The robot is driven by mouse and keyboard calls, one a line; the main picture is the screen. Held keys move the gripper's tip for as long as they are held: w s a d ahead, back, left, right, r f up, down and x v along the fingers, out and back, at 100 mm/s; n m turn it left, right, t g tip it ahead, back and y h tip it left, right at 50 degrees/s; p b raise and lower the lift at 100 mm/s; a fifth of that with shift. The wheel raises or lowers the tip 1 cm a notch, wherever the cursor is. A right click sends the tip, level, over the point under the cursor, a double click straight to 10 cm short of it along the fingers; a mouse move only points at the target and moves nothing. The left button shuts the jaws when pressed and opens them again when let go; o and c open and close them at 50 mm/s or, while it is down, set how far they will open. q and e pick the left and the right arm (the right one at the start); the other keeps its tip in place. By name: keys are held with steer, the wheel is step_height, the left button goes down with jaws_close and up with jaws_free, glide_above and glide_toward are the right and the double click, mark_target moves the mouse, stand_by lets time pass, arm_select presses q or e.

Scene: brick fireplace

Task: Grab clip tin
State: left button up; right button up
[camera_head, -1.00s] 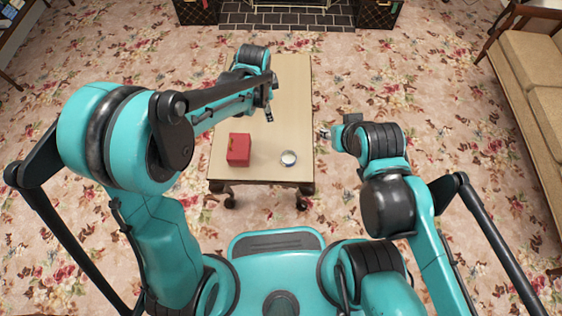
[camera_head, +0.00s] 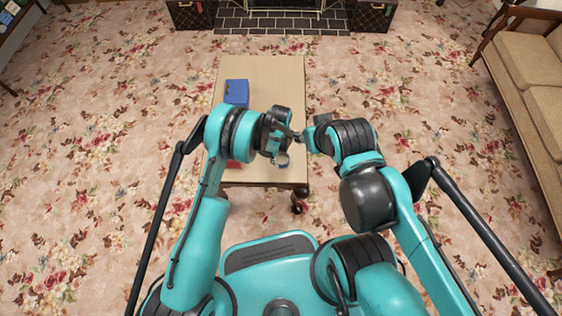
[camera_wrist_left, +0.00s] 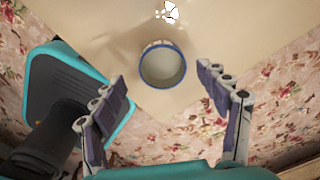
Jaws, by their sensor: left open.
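A small round tin with a blue rim and pale inside (camera_wrist_left: 162,66) stands on the table, which I take as the clip tin. In the head view a sliver of the tin (camera_head: 283,165) shows, mostly hidden by my left gripper (camera_head: 282,157). In the wrist view my left gripper (camera_wrist_left: 164,80) is open, its two fingers apart on either side of the view, with the tin beyond and between the tips, apart from them. My right gripper (camera_head: 304,138) hangs by the table's right edge; its fingers are too small to read.
The wooden table (camera_head: 275,80) has bare room at its far end. A blue box (camera_head: 236,93) lies at its left edge. A red box (camera_head: 233,163) is mostly hidden behind my left arm. Small white shapes (camera_wrist_left: 170,12) lie beyond the tin. A sofa (camera_head: 535,85) stands right.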

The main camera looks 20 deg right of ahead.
mark_target(281, 161)
arm_select(q)
step_height(281, 161, down, 5)
steer(key=shift+d+r+b, duration=0.1)
steer(key=shift+d+b, duration=0.05)
steer(key=shift+b, duration=1.05)
steer(key=shift+r, duration=0.1)
steer(key=shift+c, duration=0.9)
steer(key=c, duration=0.8)
